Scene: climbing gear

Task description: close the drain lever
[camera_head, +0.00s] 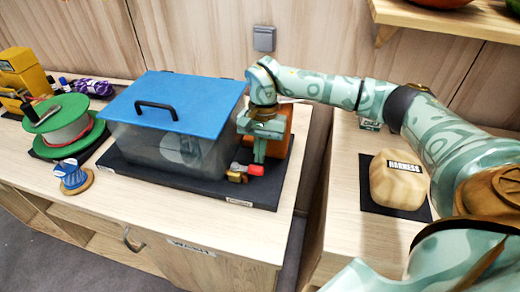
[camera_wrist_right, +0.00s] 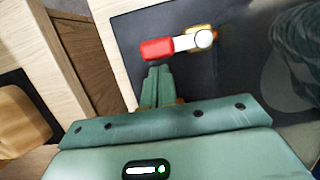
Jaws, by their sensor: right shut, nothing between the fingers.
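The drain lever has a red grip (camera_head: 256,169) on a small brass valve (camera_head: 237,174) at the front right of the clear bin (camera_head: 150,145) with a blue lid. In the right wrist view the red grip (camera_wrist_right: 157,49) points left from the brass valve (camera_wrist_right: 204,40), joined by a pale metal bar. My right gripper (camera_head: 260,156) is shut and empty, pointing down just above and behind the red grip. In the wrist view its fingertips (camera_wrist_right: 156,72) end right beside the grip; I cannot tell if they touch. My left gripper is not in view.
The bin stands on a black mat (camera_head: 190,181). An orange round object (camera_head: 283,135) is behind my gripper. A green spool (camera_head: 66,127) and a yellow device (camera_head: 22,75) are at left. A tan block labelled HARNESS (camera_head: 397,183) sits on the right counter, past a gap.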

